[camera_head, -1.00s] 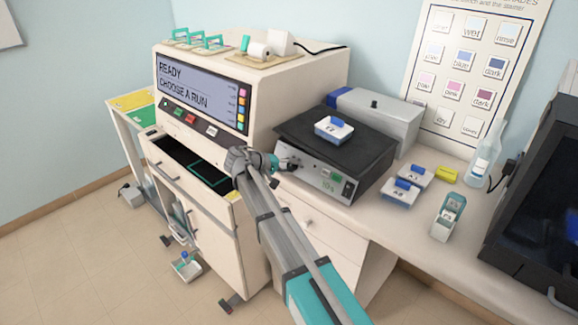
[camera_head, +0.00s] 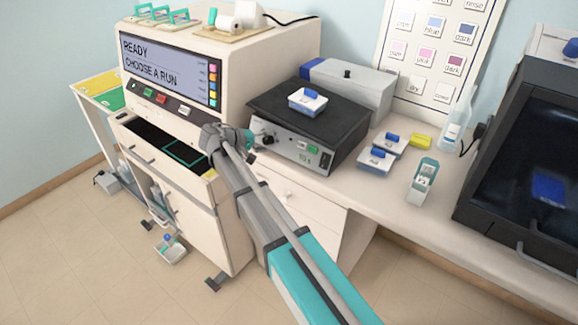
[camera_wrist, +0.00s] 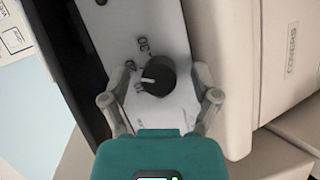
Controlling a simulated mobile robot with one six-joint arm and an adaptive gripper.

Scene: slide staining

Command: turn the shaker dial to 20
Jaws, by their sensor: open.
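The shaker (camera_head: 310,146) is a dark-topped box with a grey front panel on the counter. Its black dial (camera_wrist: 157,76) has a white pointer line facing left in the wrist view, towards printed numbers. A 30 is legible; the others are small and partly hidden, so the exact setting is unclear. My gripper (camera_wrist: 165,68) is open, with one finger on each side of the dial and visible gaps to it. In the head view, my gripper (camera_head: 253,146) is at the left end of the shaker's front panel.
A blue-and-white tray (camera_head: 308,101) sits on the shaker. The stainer (camera_head: 220,75), with its READY screen, stands close at left, its drawer (camera_head: 165,150) open below. Slide boxes (camera_head: 376,158), a bottle (camera_head: 458,122) and a dark hooded unit (camera_head: 520,150) are at right.

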